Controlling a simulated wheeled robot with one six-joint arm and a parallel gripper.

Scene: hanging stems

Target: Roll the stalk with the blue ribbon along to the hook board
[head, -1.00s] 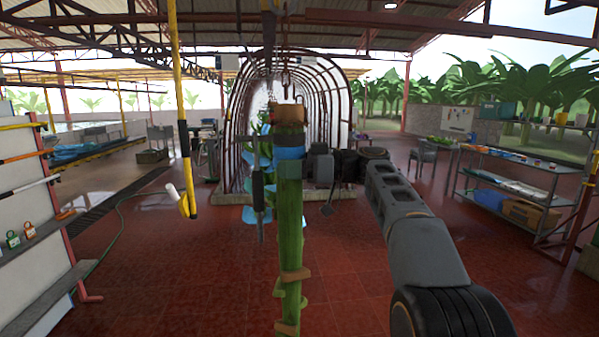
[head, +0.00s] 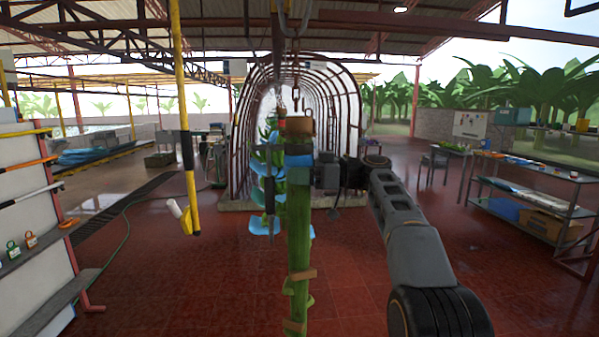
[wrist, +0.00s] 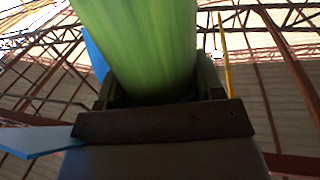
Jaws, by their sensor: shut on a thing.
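The thick green stalk (head: 299,225) hangs upright in the middle of the head view, with a brown block at its top and brown bands lower down. A blue ribbon (head: 298,160) goes round its upper part. My gripper (head: 300,176) reaches in from the right and is shut on the stalk just below the ribbon. In the wrist view the stalk (wrist: 145,45) rises between the dark jaws, and blue strip ends show at left. An overhead hook (head: 292,22) is above the stalk. I cannot make out the hook board for certain.
A yellow pole (head: 184,120) hangs to the left, with a white and yellow piece at its lower end. Shelves line the left (head: 25,215) and right (head: 530,190) sides. The red floor between is clear.

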